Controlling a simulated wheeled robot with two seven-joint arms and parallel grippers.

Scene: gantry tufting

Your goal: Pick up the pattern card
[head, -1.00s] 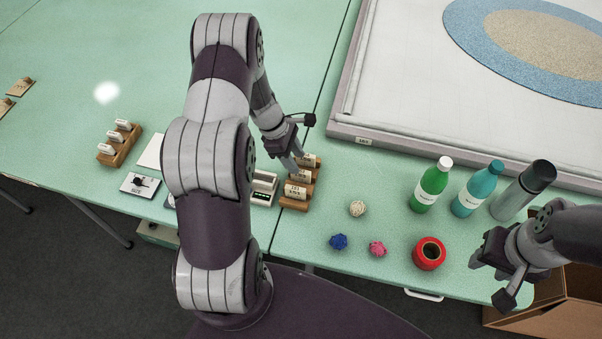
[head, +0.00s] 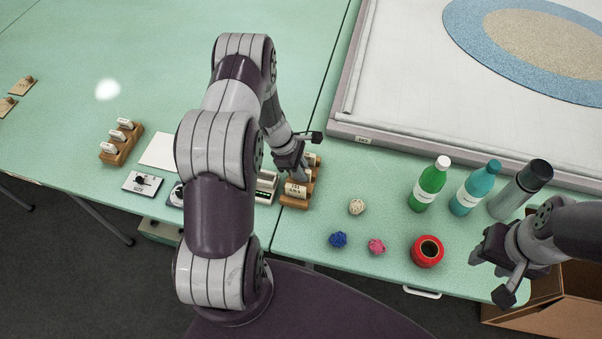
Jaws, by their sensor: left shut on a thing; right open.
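A wooden rack (head: 289,204) stands left of the bottles and holds small pale labelled cards. The front card (head: 296,190) shows its print, and another card (head: 310,159) stands at the back. My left gripper (head: 299,175) reaches down between these two and is shut on the middle pattern card, which its fingers mostly hide. I cannot tell whether that card has left its slot. My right gripper (head: 492,268) is open and empty near the table's front right edge.
Another wooden rack with white tags (head: 113,152) stands at left. Near the right are yarn balls (head: 338,240), a red spool (head: 427,252), a green bottle (head: 428,186), a teal bottle (head: 475,188) and a grey flask (head: 520,190). A framed panel (head: 400,90) lies behind.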

